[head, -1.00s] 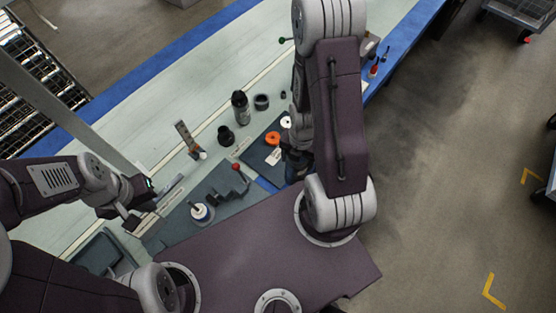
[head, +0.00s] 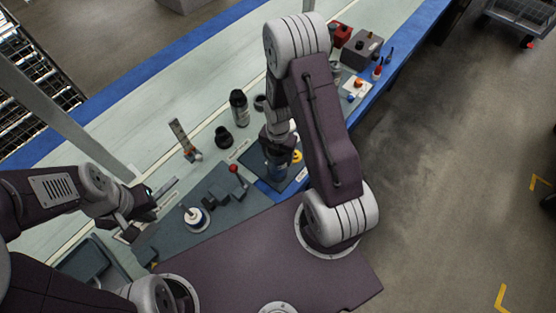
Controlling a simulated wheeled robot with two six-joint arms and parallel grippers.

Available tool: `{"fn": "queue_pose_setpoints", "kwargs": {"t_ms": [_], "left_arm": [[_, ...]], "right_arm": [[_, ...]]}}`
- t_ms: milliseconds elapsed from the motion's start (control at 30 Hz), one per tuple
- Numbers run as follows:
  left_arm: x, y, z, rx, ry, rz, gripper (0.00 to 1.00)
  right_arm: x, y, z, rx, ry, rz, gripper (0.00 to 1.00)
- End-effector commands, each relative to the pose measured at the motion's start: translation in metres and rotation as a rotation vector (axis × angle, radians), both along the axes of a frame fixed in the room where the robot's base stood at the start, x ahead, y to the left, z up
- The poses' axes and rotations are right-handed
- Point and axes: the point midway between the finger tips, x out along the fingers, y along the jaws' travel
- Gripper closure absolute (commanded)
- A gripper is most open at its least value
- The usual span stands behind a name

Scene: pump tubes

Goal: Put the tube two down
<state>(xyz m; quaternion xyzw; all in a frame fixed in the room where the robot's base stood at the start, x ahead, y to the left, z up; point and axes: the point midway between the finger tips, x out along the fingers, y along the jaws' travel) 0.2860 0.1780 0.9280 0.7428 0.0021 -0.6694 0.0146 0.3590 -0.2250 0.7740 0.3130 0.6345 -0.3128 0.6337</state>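My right gripper (head: 278,140) points down over the dark mat (head: 258,172) in the middle of the bench. A dark blue cylindrical piece (head: 277,171) shows just below it; its fingertips are hidden, so I cannot tell whether it grips this piece. My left gripper (head: 153,209) is open and empty above the bench at the left, with its fingers apart. I cannot tell which thing is tube two. A tall black cylinder (head: 239,108) and a short black cylinder (head: 223,138) stand on the bench behind the mat.
A grey fixture with a red knob (head: 233,169) and a white-and-blue round part (head: 195,218) are between the grippers. A grey tray (head: 88,262) is at lower left. A red box (head: 342,34) and grey box (head: 362,49) stand at the far right.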

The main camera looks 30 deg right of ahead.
Motion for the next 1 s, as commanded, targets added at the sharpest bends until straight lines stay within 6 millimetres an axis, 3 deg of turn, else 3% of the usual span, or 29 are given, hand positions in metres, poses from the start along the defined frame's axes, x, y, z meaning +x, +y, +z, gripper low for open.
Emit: {"fn": "queue_pose_setpoints", "kwargs": {"t_ms": [33, 67, 100, 367, 400, 467, 767, 867, 1000], "left_arm": [[0.0, 0.0, -0.012, 0.0, 0.0, 0.0, 1.0], [0.0, 0.0, -0.011, 0.0, 0.001, 0.0, 1.0], [0.0, 0.0, -0.009, 0.0, 0.001, 0.0, 1.0], [0.0, 0.0, -0.009, 0.0, 0.0, 0.0, 1.0], [0.0, 0.0, -0.009, 0.0, 0.0, 0.0, 1.0], [0.0, 0.0, -0.009, 0.0, 0.0, 0.0, 1.0], [0.0, 0.0, -0.008, 0.0, 0.0, 0.0, 1.0], [0.0, 0.0, -0.005, 0.0, 0.0, 0.0, 1.0], [0.0, 0.0, -0.001, 0.0, 0.0, 0.0, 1.0]], "right_arm": [[0.0, 0.0, -0.012, 0.0, -0.001, 0.0, 0.89], [0.0, 0.0, -0.011, 0.0, -0.001, 0.0, 0.89], [0.001, 0.0, -0.009, 0.0, -0.001, 0.0, 0.98], [0.0, 0.0, -0.011, 0.0, -0.001, 0.0, 0.98], [0.0, 0.0, -0.01, 0.0, -0.001, 0.0, 0.25], [0.0, 0.0, -0.01, 0.0, -0.001, 0.0, 0.09], [0.0, 0.0, -0.009, 0.0, -0.001, 0.0, 0.09], [0.001, 0.0, -0.001, -0.001, -0.004, 0.0, 0.09], [0.002, 0.0, 0.026, 0.0, -0.008, 0.0, 0.09]]}}
